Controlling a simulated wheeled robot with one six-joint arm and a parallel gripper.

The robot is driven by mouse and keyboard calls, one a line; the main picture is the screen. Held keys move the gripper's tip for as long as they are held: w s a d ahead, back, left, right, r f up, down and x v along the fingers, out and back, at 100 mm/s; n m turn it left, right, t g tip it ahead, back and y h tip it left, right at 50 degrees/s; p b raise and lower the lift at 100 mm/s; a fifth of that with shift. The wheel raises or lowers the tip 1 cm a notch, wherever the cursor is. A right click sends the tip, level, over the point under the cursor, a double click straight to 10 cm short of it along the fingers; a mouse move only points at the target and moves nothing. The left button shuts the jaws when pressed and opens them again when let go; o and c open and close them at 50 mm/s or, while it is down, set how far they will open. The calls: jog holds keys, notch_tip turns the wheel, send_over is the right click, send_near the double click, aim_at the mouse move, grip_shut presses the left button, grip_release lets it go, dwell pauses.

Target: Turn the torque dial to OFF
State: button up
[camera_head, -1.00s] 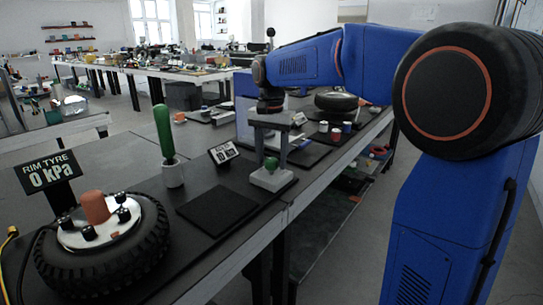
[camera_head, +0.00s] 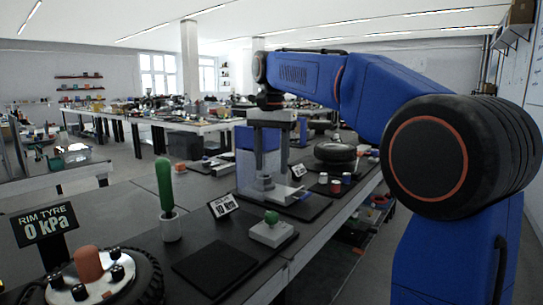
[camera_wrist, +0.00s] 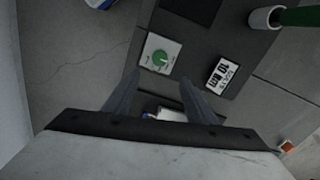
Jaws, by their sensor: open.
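The torque dial is a green knob (camera_head: 271,217) on a white square base (camera_head: 274,235), on the dark bench. In the wrist view the green knob (camera_wrist: 159,59) shows from above with a pale pointer line, on its white plate (camera_wrist: 170,47). I cannot read any marks around it. My gripper (camera_head: 271,170) is open and empty, fingers pointing down, above and apart from the dial. In the wrist view the dial appears between and just beyond the fingertips (camera_wrist: 160,76).
A tilted card reading 10 Nm (camera_head: 223,206) stands beside the dial. A black mat (camera_head: 213,266), a green-handled tool in a white cup (camera_head: 170,229) and a tyre with a 0 kPa sign (camera_head: 45,226) are to the left. Small cans (camera_head: 335,186) and another tyre (camera_head: 335,152) are behind.

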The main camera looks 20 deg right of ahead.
jog(key=shift+r, duration=0.9)
jog(key=s+d+f+n+t, duration=0.1)
jog(key=s+d+f+n, duration=0.1)
jog(key=s+f, duration=0.7)
jog(key=s+d+f+n+t, duration=0.2)
jog(key=s+f+n, duration=0.1)
jog(key=s+f, duration=0.7)
jog(key=s+d+f+n+t, duration=0.1)
jog(key=s+d+f+n, duration=0.1)
jog(key=s+f, duration=0.8)
jog(key=s+n, duration=0.1)
jog(key=s, duration=0.2)
jog(key=shift+s+d+t, duration=0.15)
jog(key=shift+d+t, duration=0.2)
jog(key=shift+t, duration=0.05)
